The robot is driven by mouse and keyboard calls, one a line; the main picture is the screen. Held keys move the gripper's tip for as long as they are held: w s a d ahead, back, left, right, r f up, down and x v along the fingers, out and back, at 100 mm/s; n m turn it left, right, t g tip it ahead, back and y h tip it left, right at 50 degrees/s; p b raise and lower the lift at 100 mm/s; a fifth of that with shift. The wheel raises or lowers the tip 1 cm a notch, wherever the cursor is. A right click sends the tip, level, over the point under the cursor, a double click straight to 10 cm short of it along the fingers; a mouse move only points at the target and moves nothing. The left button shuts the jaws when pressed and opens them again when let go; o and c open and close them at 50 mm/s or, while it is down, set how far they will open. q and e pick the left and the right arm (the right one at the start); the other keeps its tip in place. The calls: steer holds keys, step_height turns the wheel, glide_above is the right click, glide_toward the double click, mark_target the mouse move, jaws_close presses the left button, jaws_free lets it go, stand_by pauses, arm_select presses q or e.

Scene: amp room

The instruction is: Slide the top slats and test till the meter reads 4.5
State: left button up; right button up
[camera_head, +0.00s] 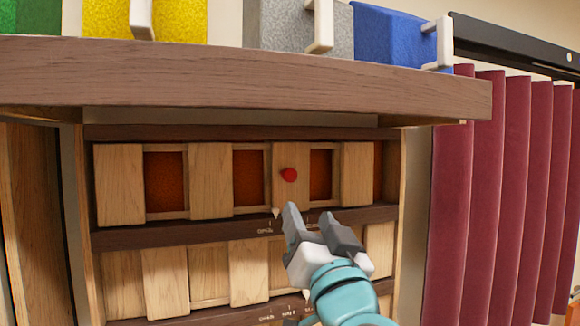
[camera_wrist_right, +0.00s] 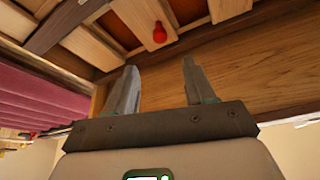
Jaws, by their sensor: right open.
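In the head view a wooden frame holds a top row of pale slats (camera_head: 210,180) with orange-red gaps (camera_head: 165,181) between them. One top slat (camera_head: 290,155) carries a red knob (camera_head: 289,174), which also shows in the wrist view (camera_wrist_right: 159,32). A lower row of slats (camera_head: 165,280) sits below a dark rail. My right gripper (camera_head: 318,218) is open and empty, below the red knob and apart from it. In the wrist view its two fingers (camera_wrist_right: 156,85) stand apart. A small pale pointer (camera_head: 276,212) is on the rail beside it. No meter reading is legible. My left gripper is not seen.
A thick wooden shelf (camera_head: 240,75) juts out above the slats. Yellow (camera_head: 180,20), grey (camera_head: 275,25) and blue (camera_head: 395,35) blocks with white handles stand on it. A dark red pleated curtain (camera_head: 500,190) hangs at the right.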

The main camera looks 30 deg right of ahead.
mark_target(291, 180)
steer(key=p+x, duration=0.5)
steer(key=x, duration=1)
steer(key=shift+f, duration=0.1)
jaws_close()
